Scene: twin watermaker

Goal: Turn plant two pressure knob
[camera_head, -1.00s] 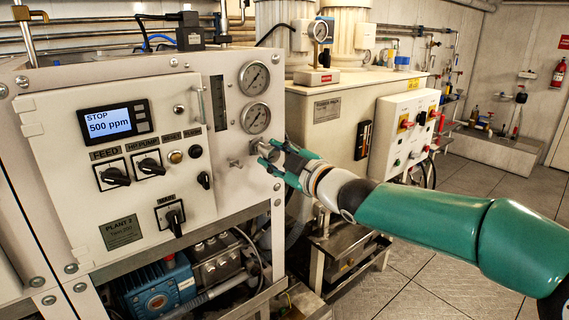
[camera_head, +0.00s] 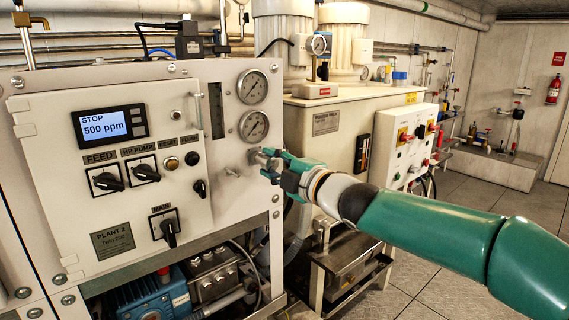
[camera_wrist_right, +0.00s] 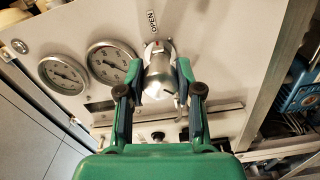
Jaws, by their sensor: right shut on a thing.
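The Plant 2 panel (camera_head: 70,190) fills the left of the head view, with its display reading STOP and 500 ppm. The pressure knob is a silver metal cylinder (camera_wrist_right: 160,72) on the panel below the two gauges, under an OPEN label in the wrist view. My right gripper (camera_head: 270,163) reaches in from the right to the panel's right side. In the wrist view my right gripper (camera_wrist_right: 160,88) has one finger on each side of the knob and is shut on it. In the head view the fingers largely hide the knob. My left gripper is out of view.
Two round pressure gauges (camera_head: 253,87) (camera_head: 254,126) sit just above my gripper. A thin metal handle (camera_head: 232,172) is on the panel beside it. Open floor (camera_head: 440,290) lies to the right.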

